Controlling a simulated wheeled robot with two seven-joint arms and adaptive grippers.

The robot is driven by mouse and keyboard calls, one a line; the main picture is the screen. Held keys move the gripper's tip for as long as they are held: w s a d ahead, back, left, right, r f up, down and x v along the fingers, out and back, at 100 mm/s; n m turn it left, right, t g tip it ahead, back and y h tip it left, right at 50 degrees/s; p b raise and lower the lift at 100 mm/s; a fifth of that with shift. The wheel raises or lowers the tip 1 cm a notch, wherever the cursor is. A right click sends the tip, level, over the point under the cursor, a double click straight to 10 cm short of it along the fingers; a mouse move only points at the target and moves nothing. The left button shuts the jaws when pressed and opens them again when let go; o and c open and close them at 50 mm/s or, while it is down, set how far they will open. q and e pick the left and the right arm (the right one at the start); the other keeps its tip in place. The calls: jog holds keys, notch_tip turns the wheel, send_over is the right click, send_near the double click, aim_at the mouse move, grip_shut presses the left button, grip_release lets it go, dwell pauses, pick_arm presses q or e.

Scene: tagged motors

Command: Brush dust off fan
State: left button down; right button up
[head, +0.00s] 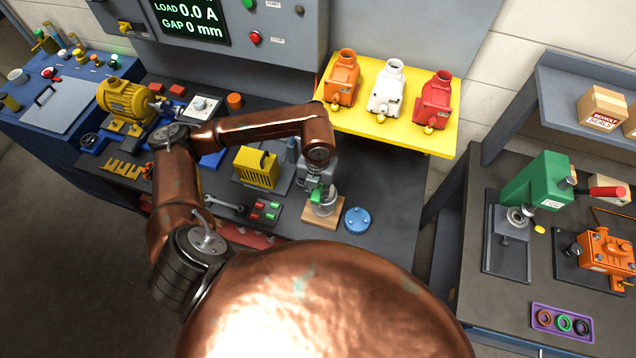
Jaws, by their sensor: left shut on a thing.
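My copper left arm reaches in from the left over the dark bench. My left gripper (319,182) points down and is shut on a small green thing (317,195), partly hidden by the fingers; I cannot tell whether it is a brush. Just below it, a greyish round piece (326,206) sits on a small wooden board (322,224); whether they touch is unclear. No fan can be made out for certain. A yellow motor (125,101) stands at the bench's left end. A yellow slotted cover (256,168) stands left of my gripper. My right gripper is not in view.
A blue round cap (357,220) lies right of the board. A yellow shelf (388,132) with orange, white and red housings is behind. A green press (538,187) stands on the right bench. The dark bench right of the cap is clear.

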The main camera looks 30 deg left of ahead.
pick_arm(q)
jog(key=shift+w+d+r+p, duration=0.15)
jog(key=shift+w+r+p, duration=0.1)
jog(key=shift+r, duration=0.35)
jog(key=shift+w+d+r+p, duration=0.1)
jog(key=shift+w+r, duration=0.15)
jog(key=shift+r, duration=0.3)
notch_tip(320, 180, up, 3)
jog(key=shift+s+r+p, duration=0.1)
jog(key=shift+s+p, duration=0.05)
jog(key=shift+p, duration=0.55)
jog(key=shift+r+p, duration=0.3)
jog(key=shift+r, duration=0.4)
jog(key=shift+f, duration=0.1)
